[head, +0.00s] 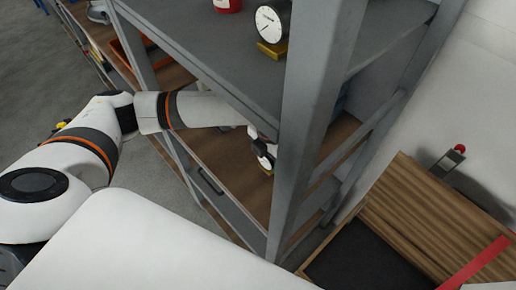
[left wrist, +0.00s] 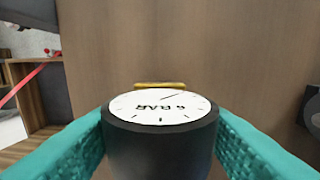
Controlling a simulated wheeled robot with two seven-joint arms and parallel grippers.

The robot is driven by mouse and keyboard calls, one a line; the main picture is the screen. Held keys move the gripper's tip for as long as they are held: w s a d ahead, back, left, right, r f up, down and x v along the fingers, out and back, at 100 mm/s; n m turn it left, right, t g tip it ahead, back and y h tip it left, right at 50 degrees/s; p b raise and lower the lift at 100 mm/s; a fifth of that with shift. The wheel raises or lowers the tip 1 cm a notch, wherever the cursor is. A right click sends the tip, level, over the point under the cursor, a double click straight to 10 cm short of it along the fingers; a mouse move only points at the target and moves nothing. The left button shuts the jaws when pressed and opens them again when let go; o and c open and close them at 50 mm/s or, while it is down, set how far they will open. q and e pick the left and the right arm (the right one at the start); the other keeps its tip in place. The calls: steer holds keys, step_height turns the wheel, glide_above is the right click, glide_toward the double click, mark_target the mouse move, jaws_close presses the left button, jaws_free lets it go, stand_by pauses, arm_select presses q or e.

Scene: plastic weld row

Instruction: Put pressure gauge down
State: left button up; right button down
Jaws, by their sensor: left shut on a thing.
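My left gripper (head: 263,158) reaches under the grey upper shelf, low over a brown wooden shelf. In the left wrist view its teal fingers are on both sides of a pressure gauge (left wrist: 160,108) with a black round body, white dial and brass-coloured fitting; the gripper is shut on it. In the head view a yellow bit of the gauge (head: 268,173) shows under the hand, and the rest is mostly hidden. I cannot tell whether the gauge touches the wood. Another gauge (head: 270,22) with a yellow base stands on the upper shelf. My right gripper is not in view.
The brown wooden shelf (head: 222,152) has bare room left of the hand. A grey rack post (head: 312,110) stands close on the right. The grey upper shelf (head: 215,50) is overhead. A dark round thing (left wrist: 312,108) is at the right edge of the wrist view.

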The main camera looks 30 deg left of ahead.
arm_select(q)
steer(key=a, duration=0.2)
steer(key=w+a, duration=0.1)
steer(key=a, duration=0.1)
steer(key=shift+w+a+p, duration=0.15)
steer(key=shift+w+p, duration=0.05)
steer(key=shift+p, duration=0.2)
step_height(320, 180, down, 3)
steer(key=shift+r+p, duration=0.1)
steer(key=shift+p, duration=0.45)
steer(key=shift+f, duration=0.35)
steer(key=o, duration=1.1)
steer(key=shift+f, duration=0.15)
step_height(320, 180, up, 8)
steer(key=b, duration=0.1)
steer(key=shift+f, duration=0.15)
